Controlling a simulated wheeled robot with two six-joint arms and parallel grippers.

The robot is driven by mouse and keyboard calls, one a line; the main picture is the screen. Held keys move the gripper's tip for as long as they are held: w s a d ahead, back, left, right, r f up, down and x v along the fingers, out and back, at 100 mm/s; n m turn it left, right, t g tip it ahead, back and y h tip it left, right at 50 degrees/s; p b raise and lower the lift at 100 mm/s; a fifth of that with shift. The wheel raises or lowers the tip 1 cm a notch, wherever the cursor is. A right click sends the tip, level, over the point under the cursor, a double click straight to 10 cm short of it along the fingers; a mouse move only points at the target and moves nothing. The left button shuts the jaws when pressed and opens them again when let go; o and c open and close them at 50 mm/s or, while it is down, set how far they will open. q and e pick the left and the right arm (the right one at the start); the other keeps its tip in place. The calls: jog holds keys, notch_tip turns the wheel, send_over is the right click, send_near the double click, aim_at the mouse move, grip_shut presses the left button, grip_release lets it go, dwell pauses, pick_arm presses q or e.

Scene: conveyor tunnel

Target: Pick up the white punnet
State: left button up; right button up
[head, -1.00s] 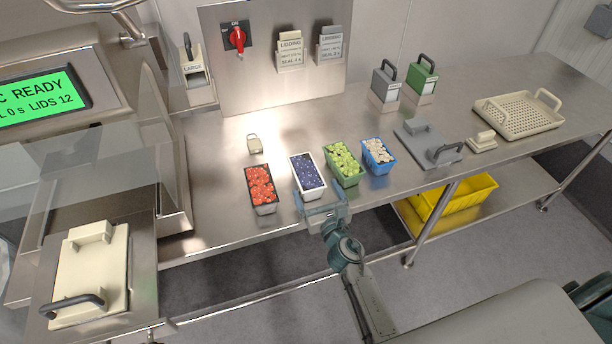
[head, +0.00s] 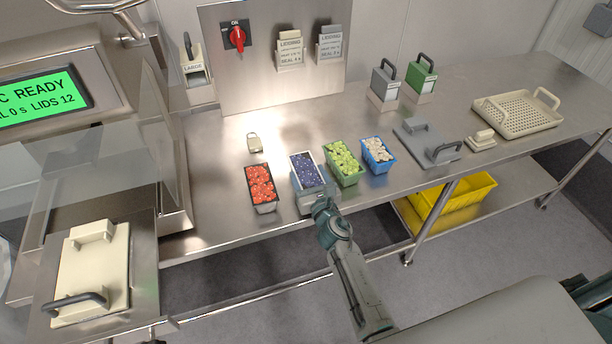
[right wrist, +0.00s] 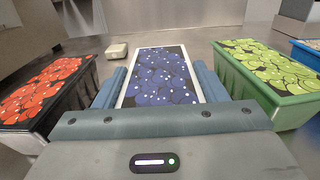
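The white punnet (head: 307,171) is filled with blueberries and stands upright near the front edge of the steel table, between a black punnet of red fruit and a green punnet. My right gripper (head: 313,190) is at its near end. In the right wrist view, the white punnet (right wrist: 162,80) lies between the two fingers of my right gripper (right wrist: 160,88), one along each long side. The fingers look open and very close to its walls; contact cannot be made out. My left gripper is not in view.
The black punnet (head: 262,188) is close on the left; the green punnet (head: 345,165) is close on the right, with a blue punnet (head: 378,156) beyond. A small cream block (head: 254,144) stands behind. A yellow crate (head: 450,198) sits on the lower shelf.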

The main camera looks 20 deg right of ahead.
aim_at(309, 176)
jog(key=shift+c, duration=0.2)
notch_tip(309, 176, up, 9)
jog(key=p, duration=0.8)
jog(key=shift+f+p, duration=0.1)
jog(key=shift+p, duration=0.25)
jog(key=shift+r+p, duration=0.65)
jog(key=o, duration=0.6)
jog(key=c, duration=0.8)
jog(key=shift+c, duration=0.2)
jog(key=shift+f, duration=0.15)
